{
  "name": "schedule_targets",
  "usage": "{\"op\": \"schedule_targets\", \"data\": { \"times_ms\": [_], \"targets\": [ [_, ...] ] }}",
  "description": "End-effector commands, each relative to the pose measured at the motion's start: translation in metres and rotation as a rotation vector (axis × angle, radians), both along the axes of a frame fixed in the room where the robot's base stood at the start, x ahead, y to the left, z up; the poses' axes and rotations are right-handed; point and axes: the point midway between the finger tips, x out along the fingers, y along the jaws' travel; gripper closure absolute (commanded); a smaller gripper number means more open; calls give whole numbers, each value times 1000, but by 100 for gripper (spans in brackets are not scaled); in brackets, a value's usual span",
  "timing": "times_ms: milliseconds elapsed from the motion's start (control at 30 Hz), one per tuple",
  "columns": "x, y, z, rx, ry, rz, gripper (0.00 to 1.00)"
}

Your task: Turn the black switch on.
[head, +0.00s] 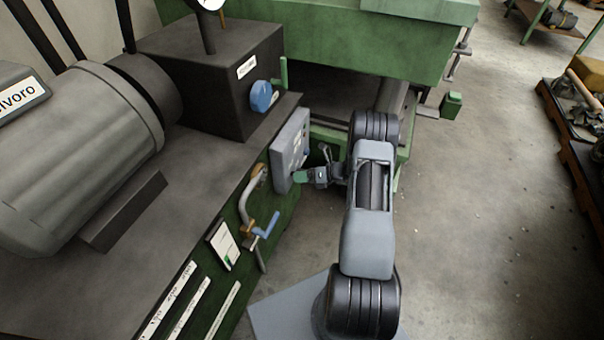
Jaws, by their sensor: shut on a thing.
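A grey control box (286,150) is fixed to the side of the green machine base. A small red and a small blue spot show on its front face. My gripper (303,176) is at the lower part of that face, with its fingers pointing left to it. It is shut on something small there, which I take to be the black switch. The fingers hide the switch, so I cannot see which way it is turned.
A bent pipe with a blue lever valve (264,228) stands out left of the box. A dark block with a blue knob (261,96) and a large grey motor (75,150) sit above. The floor (470,200) to the right is clear.

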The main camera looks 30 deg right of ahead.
Motion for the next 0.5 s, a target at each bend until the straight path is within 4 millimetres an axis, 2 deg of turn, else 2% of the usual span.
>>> {"op": "schedule_targets", "data": {
  "times_ms": [500],
  "targets": [
    [-1,1,-1,329,304,1,71]
  ]
}}
